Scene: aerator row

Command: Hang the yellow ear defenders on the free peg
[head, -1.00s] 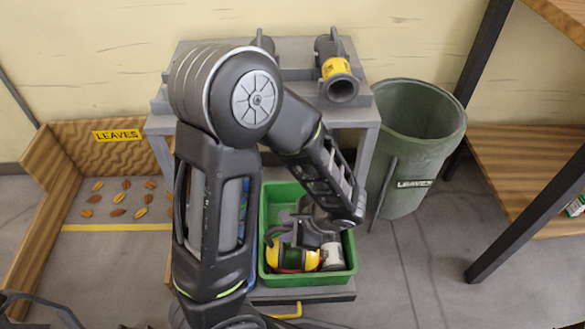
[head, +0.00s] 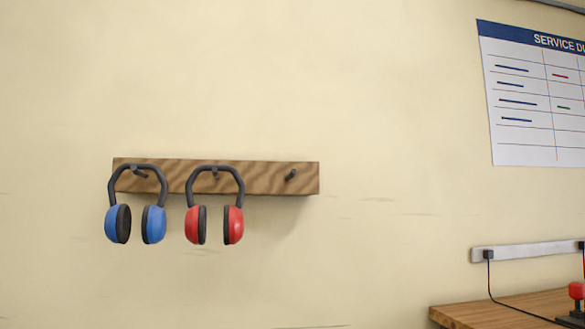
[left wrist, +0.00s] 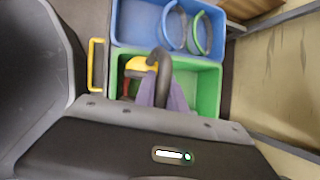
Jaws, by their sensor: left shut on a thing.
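The wooden peg rail (head: 270,179) is on the wall in the head view. Blue ear defenders (head: 153,224) hang on its left peg and red ear defenders (head: 233,225) on its middle peg. The right peg (head: 290,175) is bare. In the left wrist view the yellow ear defenders (left wrist: 137,66) show a yellow cup and a dark headband over the green crate (left wrist: 209,88). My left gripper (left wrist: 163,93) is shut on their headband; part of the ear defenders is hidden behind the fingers. My right gripper is in neither view.
A blue crate (left wrist: 139,22) with two round-rimmed items adjoins the green crate in the left wrist view, near a yellow handle (left wrist: 92,65). In the head view a chart (head: 530,95), socket strip (head: 525,251) and wooden bench (head: 500,312) are at right. Wall around the bare peg is clear.

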